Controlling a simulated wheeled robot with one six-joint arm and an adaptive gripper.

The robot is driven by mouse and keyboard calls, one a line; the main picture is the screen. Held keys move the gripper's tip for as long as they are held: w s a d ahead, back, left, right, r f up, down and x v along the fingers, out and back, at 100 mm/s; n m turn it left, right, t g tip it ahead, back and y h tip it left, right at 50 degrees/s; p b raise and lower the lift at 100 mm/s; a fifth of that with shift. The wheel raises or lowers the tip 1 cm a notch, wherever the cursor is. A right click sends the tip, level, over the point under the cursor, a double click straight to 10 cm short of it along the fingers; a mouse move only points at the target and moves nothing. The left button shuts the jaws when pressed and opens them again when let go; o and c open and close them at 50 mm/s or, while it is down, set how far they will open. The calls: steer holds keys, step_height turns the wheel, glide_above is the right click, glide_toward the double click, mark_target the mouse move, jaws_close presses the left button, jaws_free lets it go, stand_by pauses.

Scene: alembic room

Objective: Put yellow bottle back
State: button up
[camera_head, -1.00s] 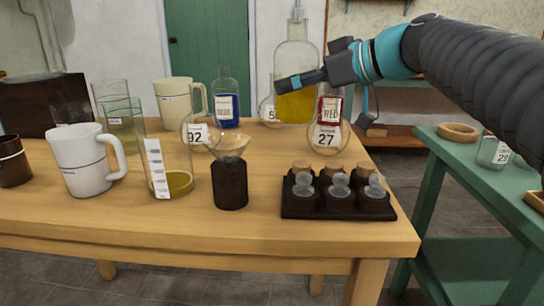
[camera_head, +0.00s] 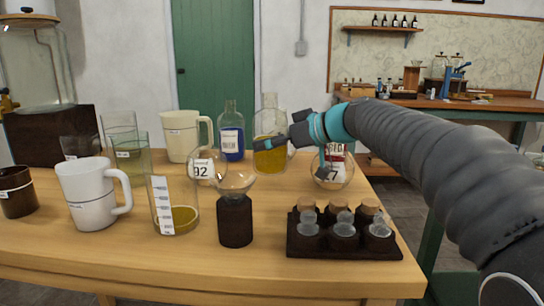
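The yellow bottle (camera_head: 266,160), clear glass with yellow liquid, is upright near the back of the table, right of the blue bottle (camera_head: 231,142). The far finger is mostly hidden behind the glass. The gripper appears shut on the bottle. The bottle's base is low, at about table level; I cannot tell whether it touches the wood.
A red-labelled flask (camera_head: 333,178) stands close under my gripper and arm. Flask 92 (camera_head: 204,168), a dark-based glass funnel (camera_head: 235,220) and a corked vial rack (camera_head: 345,248) stand nearer. A cream jug (camera_head: 182,138), white mug (camera_head: 88,195) and beakers crowd the left.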

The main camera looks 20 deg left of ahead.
mark_target(272, 156)
steer(key=shift+f, duration=1.9)
steer(key=shift+f+b, duration=0.1)
steer(key=shift+b, duration=0.25)
steer(key=o, duration=1.7)
steer(key=shift+c, duration=0.2)
steer(key=shift+d, duration=0.15)
steer(key=v, duration=1.1)
steer(key=shift+s+d+b, duration=0.2)
steer(key=shift+d+b, duration=0.15)
